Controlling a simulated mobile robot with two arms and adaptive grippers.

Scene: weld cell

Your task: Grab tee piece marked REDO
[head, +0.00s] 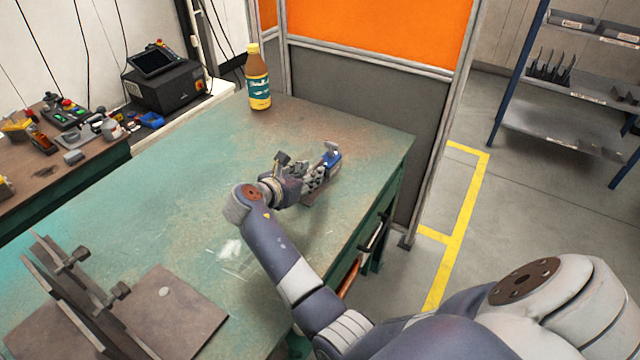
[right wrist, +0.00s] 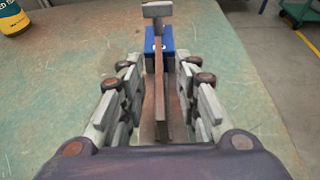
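A brown steel tee piece stands on the green bench, with its upright plate (right wrist: 159,85) seen edge-on in the right wrist view. Its flat base (head: 309,199) shows in part in the head view. A blue block with a grey T-shaped top (head: 331,157) is at its far end; it also shows in the right wrist view (right wrist: 167,44). My right gripper (head: 316,174) is open, with its fingers on either side of the upright plate (right wrist: 160,78) and gaps visible on both sides. No REDO mark is readable. My left gripper is not in view.
The bench (head: 185,190) is mostly clear around the tee. A bottle (head: 258,80) stands at its back edge. A brown plate with upright plates and clamps (head: 160,310) is at the near left. An orange and grey screen (head: 350,85) stands behind the bench. A shelf rack (head: 560,125) is at right.

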